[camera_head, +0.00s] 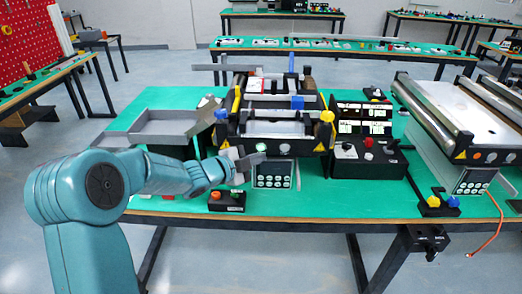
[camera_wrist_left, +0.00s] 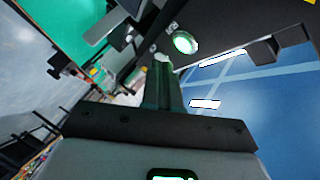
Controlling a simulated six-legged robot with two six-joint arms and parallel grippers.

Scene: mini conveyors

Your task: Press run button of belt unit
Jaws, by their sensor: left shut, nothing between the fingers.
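The belt unit (camera_head: 282,130) stands on the green table, black-framed with yellow corners. A lit pale green-white round button (camera_head: 261,147) is on its front face, just right of my left gripper (camera_head: 240,158). In the left wrist view the glowing green button (camera_wrist_left: 186,43) is slightly beyond and right of the shut fingertips (camera_wrist_left: 163,62). The fingers hold nothing, and a gap shows between tips and button in that view. My right gripper is in neither view.
A grey tray (camera_head: 160,128) lies left of the belt unit. A small box with orange and green buttons (camera_head: 227,200) sits below my left gripper. A keypad panel (camera_head: 273,175) is under the belt front. A black control box (camera_head: 365,160) stands right. A second conveyor (camera_head: 465,120) is farther right.

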